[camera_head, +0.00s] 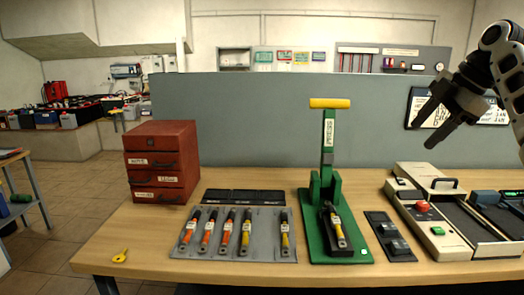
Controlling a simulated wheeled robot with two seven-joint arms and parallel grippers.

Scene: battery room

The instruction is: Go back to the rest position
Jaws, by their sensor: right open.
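My right gripper (422,132) is at the upper right, raised above the table in front of the grey partition. Its two dark fingers are apart and nothing is between them. It hangs above the beige machine and touches nothing. My left gripper is out of view. The wooden table (285,271) fills the lower part of the view.
A green press (328,150) with a yellow handle stands mid-table, a yellow-banded piece (338,231) in its base. A grey mat (212,252) carries several tools. A red drawer box (160,162) stands left, a yellow key (120,256) in front. A beige machine (442,245) stands right.

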